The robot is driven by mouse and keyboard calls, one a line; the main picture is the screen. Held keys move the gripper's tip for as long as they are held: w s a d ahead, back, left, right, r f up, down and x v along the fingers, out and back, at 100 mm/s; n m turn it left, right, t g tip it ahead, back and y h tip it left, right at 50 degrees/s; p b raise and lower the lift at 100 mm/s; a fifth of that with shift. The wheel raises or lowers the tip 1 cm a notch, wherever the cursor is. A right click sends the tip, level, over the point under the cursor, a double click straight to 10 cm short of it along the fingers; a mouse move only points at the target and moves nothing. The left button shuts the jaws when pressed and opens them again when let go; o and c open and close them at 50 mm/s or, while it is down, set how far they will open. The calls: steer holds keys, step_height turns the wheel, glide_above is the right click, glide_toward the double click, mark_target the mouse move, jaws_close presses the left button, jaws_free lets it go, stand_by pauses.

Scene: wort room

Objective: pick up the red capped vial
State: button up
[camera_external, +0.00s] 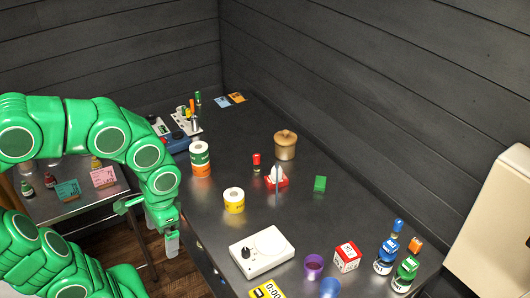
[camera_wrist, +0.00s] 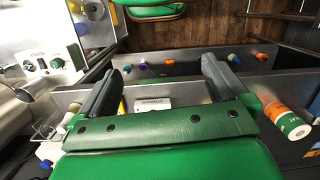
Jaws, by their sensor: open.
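A small red-capped vial (camera_external: 256,160) stands upright on the dark metal table, near its middle, in the external view. I cannot make it out in the wrist view. My gripper (camera_external: 148,225) hangs beside the table's left edge, well to the left of the vial and apart from it. In the wrist view my gripper (camera_wrist: 158,80) has its two dark fingers spread wide with nothing held between them.
A red-based white item (camera_external: 277,178), wooden-lidded jar (camera_external: 285,145) and green block (camera_external: 320,184) are nearby. A white scale (camera_external: 262,252) stands in front.

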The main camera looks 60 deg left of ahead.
steer(key=s, duration=0.1)
steer(key=s+f, duration=0.1)
steer(key=s+d+m, duration=0.1)
steer(key=shift+s+f, duration=0.15)
steer(key=shift+f, duration=0.2)
steer(key=c, duration=0.8)
